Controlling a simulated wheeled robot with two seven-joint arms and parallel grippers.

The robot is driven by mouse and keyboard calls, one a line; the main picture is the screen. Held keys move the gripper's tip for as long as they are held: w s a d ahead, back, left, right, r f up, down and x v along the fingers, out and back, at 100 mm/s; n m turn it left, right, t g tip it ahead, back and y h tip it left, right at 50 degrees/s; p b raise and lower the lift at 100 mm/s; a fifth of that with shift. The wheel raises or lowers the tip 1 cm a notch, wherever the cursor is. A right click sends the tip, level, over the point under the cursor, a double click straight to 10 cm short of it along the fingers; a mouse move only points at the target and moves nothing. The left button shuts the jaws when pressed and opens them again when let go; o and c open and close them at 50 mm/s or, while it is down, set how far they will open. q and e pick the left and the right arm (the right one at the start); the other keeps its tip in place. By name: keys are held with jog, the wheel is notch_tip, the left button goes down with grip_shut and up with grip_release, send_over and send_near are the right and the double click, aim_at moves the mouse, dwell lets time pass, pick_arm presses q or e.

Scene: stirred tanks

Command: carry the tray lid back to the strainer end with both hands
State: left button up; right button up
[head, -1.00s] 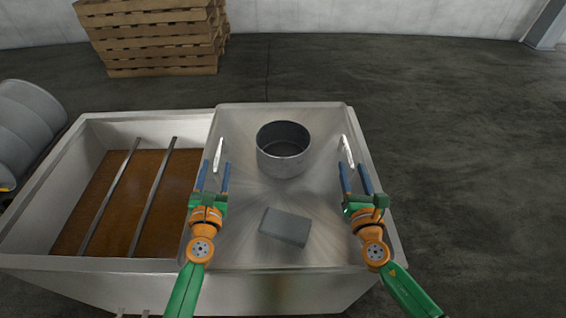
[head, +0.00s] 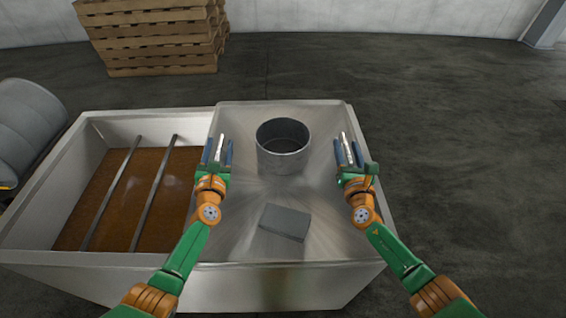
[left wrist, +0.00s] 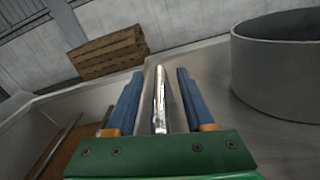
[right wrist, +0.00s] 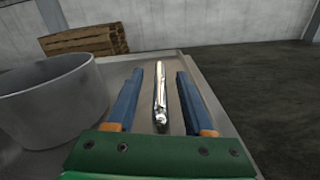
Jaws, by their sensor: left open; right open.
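The tray lid (head: 285,245) is a wide steel sheet covering the right part of the tank, with two upright bar handles. My left gripper (head: 218,152) is open, its blue fingers on either side of the left handle (head: 219,146). In the left wrist view that handle (left wrist: 160,98) stands between the fingers with a gap on each side. My right gripper (head: 349,152) is open around the right handle (head: 345,146). In the right wrist view the handle (right wrist: 160,98) lies between the fingers, apart from both. I cannot make out a strainer.
A grey pot (head: 283,160) and a grey block (head: 285,223) sit on the lid. At left the tank (head: 45,205) is open over brown liquid (head: 105,190), crossed by two bars (head: 152,200).

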pick_arm(q)
grip_shut()
pick_arm(e)
grip_shut()
pick_arm(q)
jog(key=shift+d, duration=0.1)
dwell(0.9)
jog(key=shift+r, duration=0.1)
pick_arm(e)
jog(key=shift+r, duration=0.1)
